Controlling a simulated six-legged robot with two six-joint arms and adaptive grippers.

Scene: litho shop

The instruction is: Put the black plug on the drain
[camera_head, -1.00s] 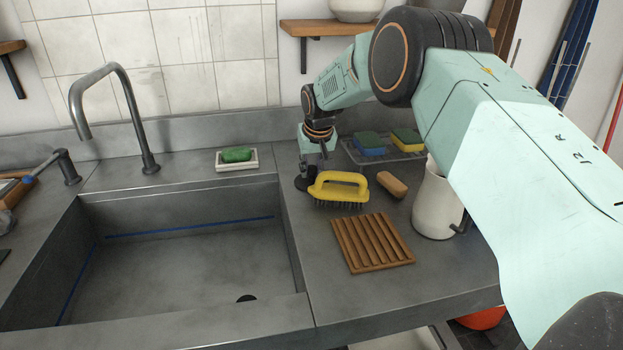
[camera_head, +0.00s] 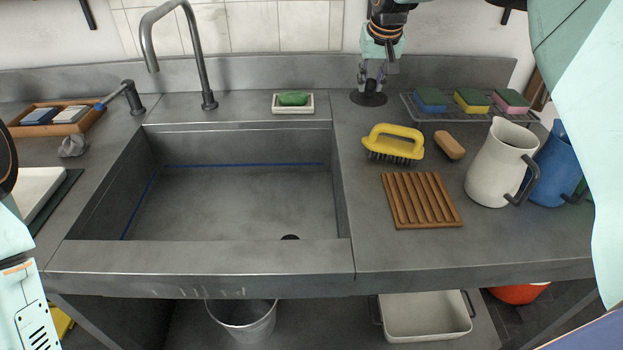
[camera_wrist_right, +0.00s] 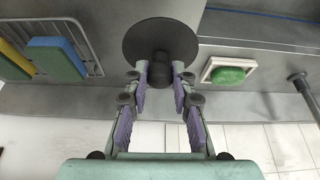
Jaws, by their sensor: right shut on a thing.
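The black plug (camera_head: 368,99) is a flat dark disc on the counter behind the sink's right corner. The right wrist view shows the disc (camera_wrist_right: 160,40) with a small knob (camera_wrist_right: 160,66). My right gripper (camera_head: 372,84) comes from above and is shut on that knob; its purple-padded fingers (camera_wrist_right: 160,80) stand on both sides of it. I cannot tell whether the disc touches the counter. The drain (camera_head: 290,237) is a dark hole at the front right of the sink floor, partly hidden by the sink's front rim. My left arm shows at the left edge, its gripper out of frame.
A yellow brush (camera_head: 393,142) and a brown block (camera_head: 449,145) lie close in front of the plug. A sponge rack (camera_head: 450,114), slatted board (camera_head: 421,200) and white jug (camera_head: 497,165) stand right. A tall tap (camera_head: 207,75) and soap dish (camera_head: 293,103) stand behind the open sink (camera_head: 240,200).

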